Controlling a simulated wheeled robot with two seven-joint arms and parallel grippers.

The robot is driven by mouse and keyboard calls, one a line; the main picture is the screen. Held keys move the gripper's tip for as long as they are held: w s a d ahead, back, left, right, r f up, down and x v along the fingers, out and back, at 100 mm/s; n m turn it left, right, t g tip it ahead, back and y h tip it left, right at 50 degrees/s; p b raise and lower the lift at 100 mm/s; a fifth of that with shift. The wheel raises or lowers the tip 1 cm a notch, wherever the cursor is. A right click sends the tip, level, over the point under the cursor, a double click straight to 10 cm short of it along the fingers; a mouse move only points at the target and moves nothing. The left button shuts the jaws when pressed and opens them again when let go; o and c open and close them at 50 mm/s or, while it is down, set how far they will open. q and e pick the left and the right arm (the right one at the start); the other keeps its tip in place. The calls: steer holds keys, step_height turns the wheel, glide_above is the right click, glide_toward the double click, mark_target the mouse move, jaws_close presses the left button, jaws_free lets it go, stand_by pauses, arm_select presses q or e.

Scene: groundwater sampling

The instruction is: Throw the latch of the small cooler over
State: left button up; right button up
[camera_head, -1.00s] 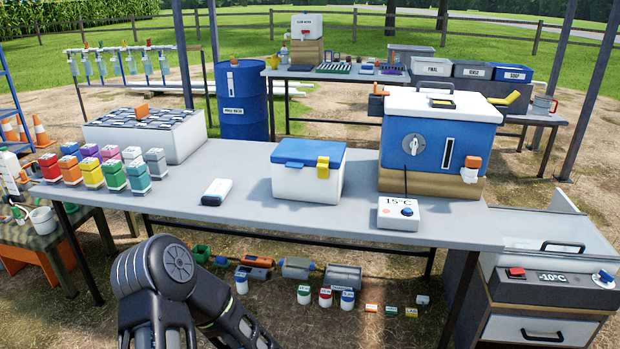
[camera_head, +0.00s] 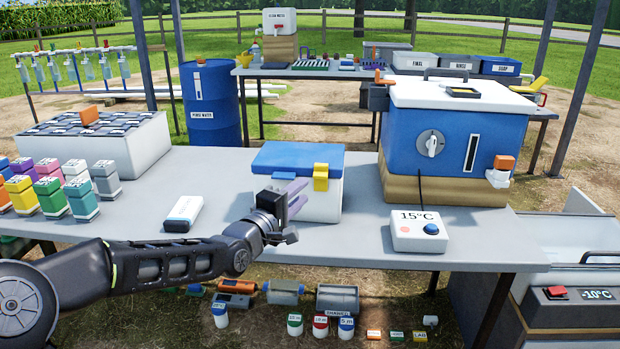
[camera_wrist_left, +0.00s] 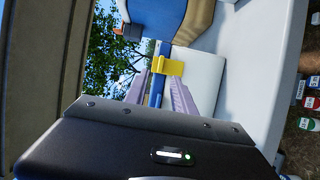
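The small cooler (camera_head: 297,185) is a white box with a blue lid (camera_head: 297,158), standing upright on the grey table with its lid down. Its yellow latch (camera_head: 321,177) sits at the front right of the lid edge. My left gripper (camera_head: 296,195) is in front of the cooler, just left of and slightly below the latch. In the left wrist view its two lilac fingers (camera_wrist_left: 162,86) are spread with nothing between them, and the latch (camera_wrist_left: 168,66) shows just past the tips. Contact cannot be told. My right gripper is in neither view.
A large blue cooler (camera_head: 450,140) stands to the right, with a 15°C box (camera_head: 418,231) in front. A white device (camera_head: 183,213) lies left of the small cooler. Coloured bottles (camera_head: 50,197) stand at the table's left.

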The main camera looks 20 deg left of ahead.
mark_target(319, 178)
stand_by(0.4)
arm_select(q)
steer(key=shift+w+d+b, duration=0.2)
steer(key=shift+w+d, duration=0.05)
steer(key=shift+w, duration=1.05)
steer(key=shift+w+d+b, duration=0.2)
steer(key=shift+w+b, duration=0.05)
steer(key=shift+w, duration=1)
steer(key=shift+w+d+b, duration=0.2)
steer(key=shift+w+d, duration=0.05)
steer(key=shift+w, duration=1.05)
jaws_close()
steer(key=shift+f, duration=0.1)
